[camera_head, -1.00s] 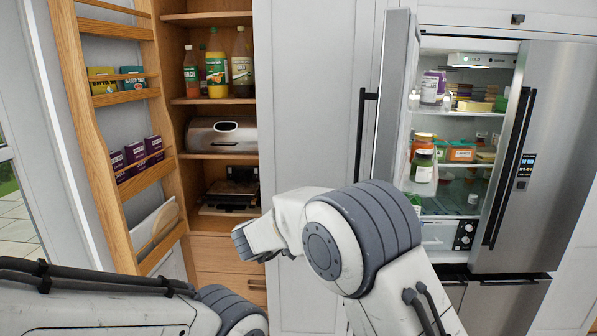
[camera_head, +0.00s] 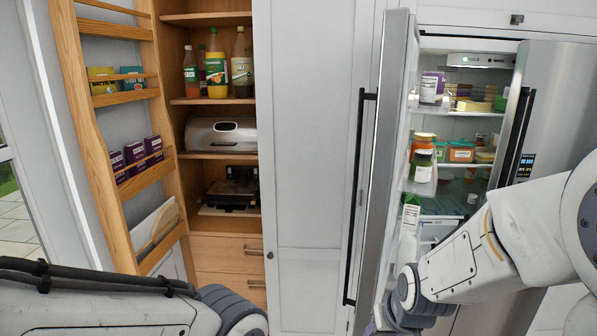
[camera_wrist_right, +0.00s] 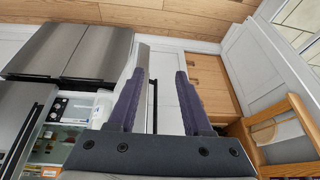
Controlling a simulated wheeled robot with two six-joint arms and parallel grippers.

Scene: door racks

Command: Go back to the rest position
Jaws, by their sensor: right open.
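My right arm (camera_head: 475,258) comes in from the right in the head view and bends down in front of the open fridge. Its gripper is mostly cut off at the bottom edge there. In the right wrist view my right gripper (camera_wrist_right: 161,80) shows two purple fingers spread apart with nothing between them. My left arm (camera_head: 100,305) lies low along the bottom left of the head view, and its gripper is out of the picture.
The fridge's left door (camera_head: 393,120) stands open close to my right arm, with stocked shelves (camera_head: 455,155) behind. A wooden door rack (camera_head: 90,130) hangs open beside the pantry shelves (camera_head: 215,155). Space before the white panel (camera_head: 308,150) is clear.

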